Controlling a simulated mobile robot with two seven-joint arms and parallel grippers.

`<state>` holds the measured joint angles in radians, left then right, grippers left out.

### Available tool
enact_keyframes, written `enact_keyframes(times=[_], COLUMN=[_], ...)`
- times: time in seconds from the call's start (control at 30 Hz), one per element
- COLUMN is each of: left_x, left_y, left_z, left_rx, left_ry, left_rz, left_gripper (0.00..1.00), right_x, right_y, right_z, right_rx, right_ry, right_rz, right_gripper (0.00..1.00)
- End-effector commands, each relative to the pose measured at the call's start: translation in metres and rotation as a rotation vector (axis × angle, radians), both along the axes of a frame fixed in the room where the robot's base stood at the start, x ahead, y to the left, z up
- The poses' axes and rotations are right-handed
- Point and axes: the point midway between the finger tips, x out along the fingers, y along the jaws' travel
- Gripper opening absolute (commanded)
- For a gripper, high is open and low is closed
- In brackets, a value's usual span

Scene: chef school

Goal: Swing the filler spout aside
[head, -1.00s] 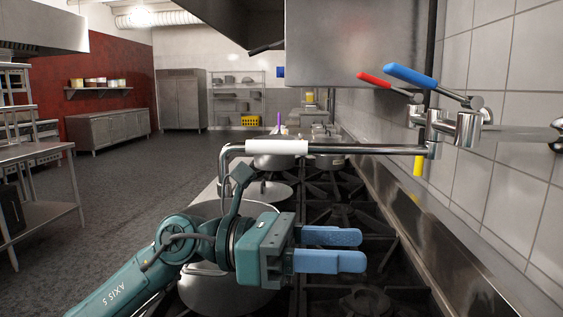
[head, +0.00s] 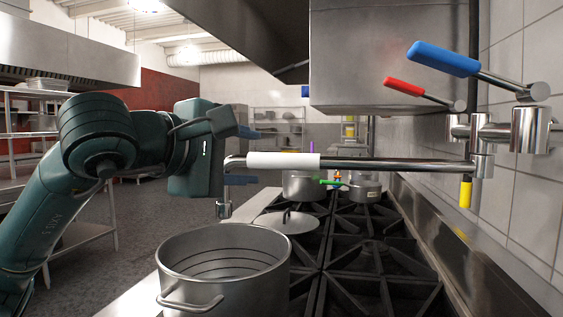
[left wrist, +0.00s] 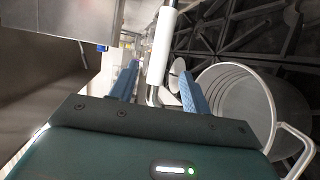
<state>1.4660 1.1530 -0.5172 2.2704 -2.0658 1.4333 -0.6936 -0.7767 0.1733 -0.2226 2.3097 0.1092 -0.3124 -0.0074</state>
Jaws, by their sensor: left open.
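The filler spout is a chrome tube (head: 390,164) reaching left from its wall joint across the stove, with a white sleeve (head: 283,160) and a downturned tip (head: 224,209). My left gripper (head: 252,157) is open at the spout's free end, its blue fingers one above the other. In the left wrist view, the white sleeve (left wrist: 163,45) and the bent end show between the open fingers (left wrist: 160,80). I cannot tell whether they touch. Blue (head: 443,58) and red (head: 417,89) levers sit at the wall joint. My right gripper is not in view.
A large open pot (head: 223,262) stands below the spout, and in the left wrist view (left wrist: 235,100) it is right of the fingers. The steel hood (head: 390,60) hangs above the spout.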

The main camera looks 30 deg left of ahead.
Motion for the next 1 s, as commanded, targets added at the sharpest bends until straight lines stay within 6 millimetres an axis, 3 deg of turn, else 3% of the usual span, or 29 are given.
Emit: enact_keyframes(times=[0.2,0.4,0.6,0.87,1.0], left_x=[0.046,0.075,0.087,0.088,0.087], left_y=[-0.008,-0.012,-0.014,-0.013,-0.013], left_z=[-0.009,-0.014,-0.017,-0.017,-0.017], left_rx=[-0.003,-0.002,-0.002,-0.001,-0.002], left_ry=[0.006,0.004,0.003,0.002,0.002], left_rz=[-0.004,-0.003,-0.003,-0.003,-0.003], left_gripper=[0.48,0.48,0.48,0.48,0.36], right_x=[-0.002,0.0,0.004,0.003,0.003], right_y=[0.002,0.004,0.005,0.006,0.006], right_z=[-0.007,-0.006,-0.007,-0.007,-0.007], right_rx=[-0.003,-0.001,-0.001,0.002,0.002], right_ry=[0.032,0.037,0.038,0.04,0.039], right_rz=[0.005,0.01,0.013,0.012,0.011], right_gripper=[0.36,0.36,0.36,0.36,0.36])
